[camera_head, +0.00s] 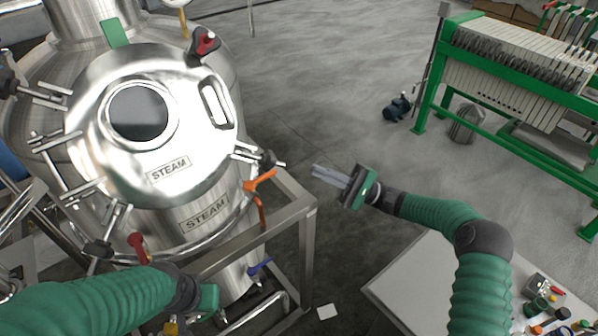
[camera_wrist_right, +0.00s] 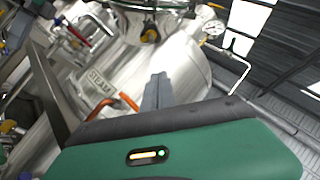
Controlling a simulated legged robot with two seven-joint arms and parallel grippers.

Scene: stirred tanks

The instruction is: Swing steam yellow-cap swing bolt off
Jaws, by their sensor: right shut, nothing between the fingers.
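The steel tank marked STEAM (camera_head: 207,213) stands at the left with its round lid (camera_head: 200,150) down. A swing bolt (camera_head: 266,159) with a dark knob sits at the lid's right edge. In the right wrist view a knob with yellow on it (camera_wrist_right: 150,35) shows at the lid edge, seemingly this bolt. My right gripper (camera_head: 318,171) is shut and empty, to the right of this bolt and apart from it. Its fingers also show in the right wrist view (camera_wrist_right: 157,80). My left gripper (camera_head: 212,302) is low in front of the tank; its fingers are unclear.
An orange handle (camera_head: 260,181) and a blue handle (camera_head: 259,267) are below the bolt. A steel frame (camera_head: 303,235) surrounds the tank's front. A light table (camera_head: 400,285) with small items is at lower right. A green-framed filter press (camera_head: 515,75) stands behind. Floor between is open.

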